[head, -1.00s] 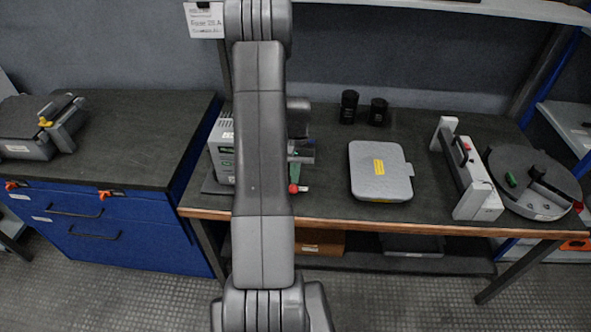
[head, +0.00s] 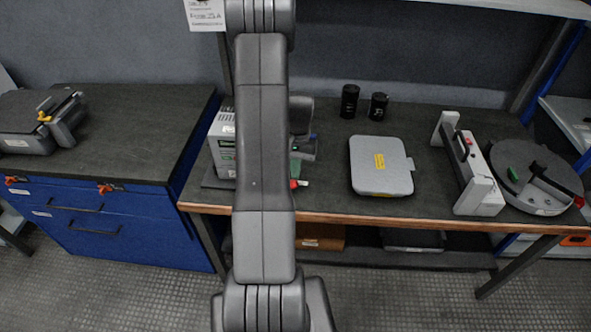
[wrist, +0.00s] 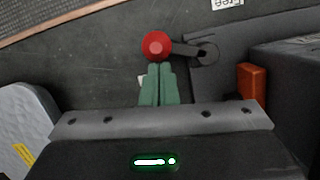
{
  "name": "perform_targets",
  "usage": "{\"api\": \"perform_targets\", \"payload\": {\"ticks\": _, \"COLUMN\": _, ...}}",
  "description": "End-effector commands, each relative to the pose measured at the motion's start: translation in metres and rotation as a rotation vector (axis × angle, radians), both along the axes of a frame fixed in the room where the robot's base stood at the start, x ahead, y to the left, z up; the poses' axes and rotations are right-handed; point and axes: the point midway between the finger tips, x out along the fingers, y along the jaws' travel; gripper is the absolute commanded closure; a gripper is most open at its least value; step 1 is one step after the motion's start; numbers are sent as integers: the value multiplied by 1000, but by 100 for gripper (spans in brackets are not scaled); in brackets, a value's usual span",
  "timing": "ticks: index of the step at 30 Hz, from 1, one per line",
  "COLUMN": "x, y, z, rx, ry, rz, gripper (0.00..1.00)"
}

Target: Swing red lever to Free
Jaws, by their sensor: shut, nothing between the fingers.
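The red lever's round red knob (wrist: 157,45) is at the upper middle of the wrist view. Its dark arm runs right to a round pivot (wrist: 206,53). In the head view the knob (head: 293,184) shows at the bench's front edge, beside my arm. My gripper (wrist: 158,68) is shut and empty, its green fingertips right at the knob's near side. I cannot tell whether they touch it. My gripper also shows in the head view (head: 296,166), partly behind my arm. A white label (wrist: 227,3), cut off by the frame's top, lies beyond the pivot.
An orange-red block (wrist: 252,85) and a dark housing (wrist: 290,75) stand right of the fingers. A grey case (head: 381,168) lies on the bench to the right, with two black cylinders (head: 349,101) behind it. A grey-white unit (head: 222,145) stands left of my arm.

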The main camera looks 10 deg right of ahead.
Motion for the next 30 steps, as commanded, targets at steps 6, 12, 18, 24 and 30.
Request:
{"api": "perform_targets", "payload": {"ticks": 6, "x": -6, "y": 1, "z": -1, "rx": 0, "ry": 2, "rz": -90, "gripper": 100}}
{"api": "perform_targets", "payload": {"ticks": 12, "x": -15, "y": 3, "z": -2, "rx": 1, "ry": 2, "rz": -251, "gripper": 100}}
{"api": "perform_targets", "payload": {"ticks": 18, "x": -26, "y": 9, "z": -1, "rx": 0, "ry": 2, "rz": -441, "gripper": 100}}
{"api": "perform_targets", "payload": {"ticks": 24, "x": -34, "y": 16, "z": -1, "rx": 2, "ry": 3, "rz": -632, "gripper": 100}}
{"api": "perform_targets", "payload": {"ticks": 30, "x": -41, "y": 23, "z": 0, "rx": 1, "ry": 2, "rz": -812, "gripper": 100}}
